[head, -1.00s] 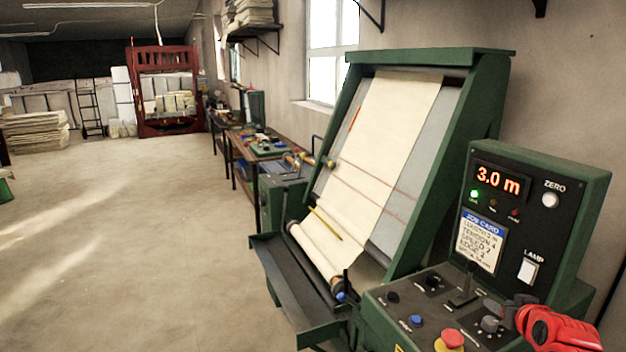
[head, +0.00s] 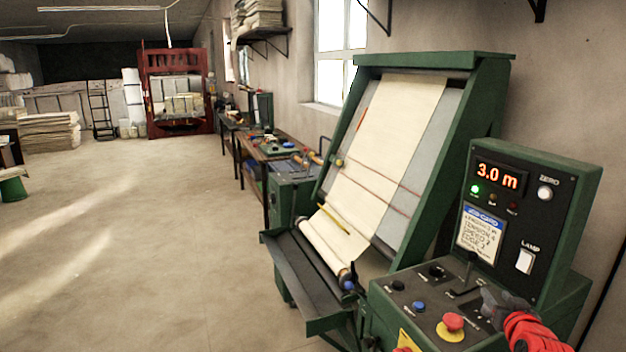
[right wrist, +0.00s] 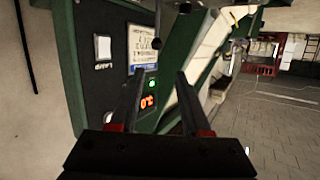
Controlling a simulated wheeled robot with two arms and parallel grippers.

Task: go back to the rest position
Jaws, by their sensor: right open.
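My right gripper (head: 490,303) is at the lower right of the head view, over the control panel (head: 397,311) of the green machine. Its red wrist enters from the bottom edge. In the right wrist view the two dark fingers (right wrist: 158,88) stand apart with nothing held between them. Beyond them are the console's lit display and the cloth frame. I cannot tell whether the gripper touches the panel. My left gripper is not in view. The cream cloth (head: 385,140) hangs down the sloped frame and ends in a roll (head: 325,245) at the bottom.
The console display (head: 497,177) reads 3.0 m, with a green light lit below it. A red stop button (head: 453,321), a blue button and a lever are close to the gripper. A dark trough (head: 300,275) lies below the roll. Open floor (head: 130,240) fills the left.

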